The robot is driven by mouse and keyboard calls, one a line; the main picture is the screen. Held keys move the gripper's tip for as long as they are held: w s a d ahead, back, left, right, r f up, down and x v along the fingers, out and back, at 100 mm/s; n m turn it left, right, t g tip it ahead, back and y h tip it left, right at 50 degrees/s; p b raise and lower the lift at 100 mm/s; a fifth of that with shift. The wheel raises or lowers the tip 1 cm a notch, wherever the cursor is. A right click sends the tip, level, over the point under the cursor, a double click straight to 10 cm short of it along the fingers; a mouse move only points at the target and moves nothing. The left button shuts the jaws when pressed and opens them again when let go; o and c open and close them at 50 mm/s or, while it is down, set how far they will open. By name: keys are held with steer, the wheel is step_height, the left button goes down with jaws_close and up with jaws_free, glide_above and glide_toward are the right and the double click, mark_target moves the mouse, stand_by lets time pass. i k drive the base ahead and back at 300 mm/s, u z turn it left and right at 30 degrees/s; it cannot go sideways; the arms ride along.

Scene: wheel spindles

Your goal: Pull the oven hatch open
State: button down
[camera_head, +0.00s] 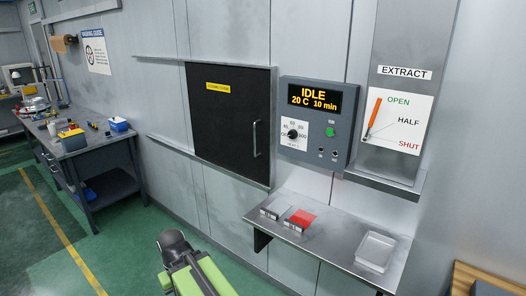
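The oven hatch (225,130) is a dark sliding panel with a yellow label on the grey wall, sitting between an upper and a lower rail. It covers the space between the rails there, and I see no gap into an oven. Its handle (256,138) is a vertical metal bar near the panel's right edge. My green arm shows at the bottom centre, below and left of the hatch and well apart from it. My gripper's fingers cannot be made out.
A control panel (316,122) reading IDLE, 20 C, 10 min is right of the hatch. A metal shelf (335,238) below it holds a red item (300,218) and a clear tray (375,250). An extract lever (374,115) is farther right. A workbench (85,150) stands left; green floor is clear.

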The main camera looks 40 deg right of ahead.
mark_target(229, 105)
steer(key=z, duration=0.05)
steer(key=i, duration=0.9)
steer(key=u, duration=0.05)
